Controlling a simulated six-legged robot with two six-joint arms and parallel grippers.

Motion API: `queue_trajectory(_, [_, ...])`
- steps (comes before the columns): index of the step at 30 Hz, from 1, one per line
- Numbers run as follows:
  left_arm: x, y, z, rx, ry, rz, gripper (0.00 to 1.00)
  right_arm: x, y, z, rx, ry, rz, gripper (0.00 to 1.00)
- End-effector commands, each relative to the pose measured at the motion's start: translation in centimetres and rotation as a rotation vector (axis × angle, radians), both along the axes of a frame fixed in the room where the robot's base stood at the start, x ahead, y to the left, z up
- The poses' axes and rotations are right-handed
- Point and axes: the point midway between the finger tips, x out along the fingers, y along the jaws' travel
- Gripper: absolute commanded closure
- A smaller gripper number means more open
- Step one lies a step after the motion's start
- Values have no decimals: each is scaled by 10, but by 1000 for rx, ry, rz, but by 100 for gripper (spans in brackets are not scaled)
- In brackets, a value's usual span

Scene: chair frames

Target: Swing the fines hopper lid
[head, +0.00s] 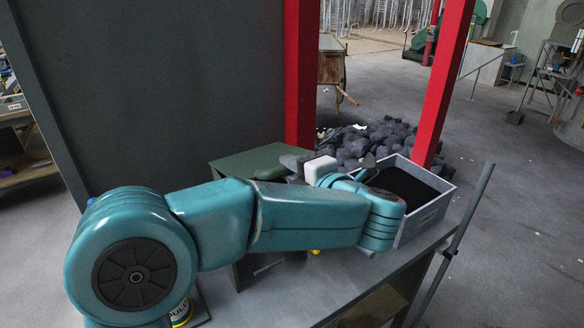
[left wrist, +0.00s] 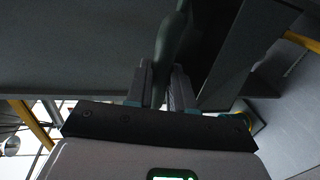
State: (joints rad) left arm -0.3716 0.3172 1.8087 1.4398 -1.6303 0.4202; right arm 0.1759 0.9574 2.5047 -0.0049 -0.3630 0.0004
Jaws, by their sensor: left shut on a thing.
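The hopper lid (head: 250,160) is a dark green panel on top of a dark box, behind my left arm in the head view. My left gripper (head: 293,163) is at the lid's right side, with its grey fingers partly hidden by the arm and a white block. In the left wrist view, my left gripper (left wrist: 163,78) is shut on a dark green bar-like handle (left wrist: 173,45) that runs between its fingers. A broad dark panel (left wrist: 75,50) fills the upper left of that view. My arm covers much of the hopper's front. My right gripper is not in view.
A grey crate (head: 432,213) of black fine material stands on the bench (head: 290,298), close to my wrist. Red posts (head: 302,75) and a dark wall panel (head: 160,90) stand behind. A heap of dark lumps (head: 365,140) lies beyond. The floor at right is mostly open.

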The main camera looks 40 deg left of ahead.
Motion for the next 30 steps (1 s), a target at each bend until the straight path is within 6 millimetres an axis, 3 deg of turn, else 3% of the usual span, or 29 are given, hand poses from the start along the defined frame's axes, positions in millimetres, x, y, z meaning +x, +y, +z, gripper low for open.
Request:
queue_trajectory(1, [0,-2,-13,0,2,-2,100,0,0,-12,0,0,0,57])
queue_trajectory(9, [-3,-9,-40,0,2,-3,100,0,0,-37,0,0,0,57])
queue_trajectory(22, [-4,-11,-41,-1,1,-2,100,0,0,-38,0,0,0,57])
queue_trajectory(30, [-4,-11,-54,-1,0,-2,100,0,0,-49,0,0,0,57])
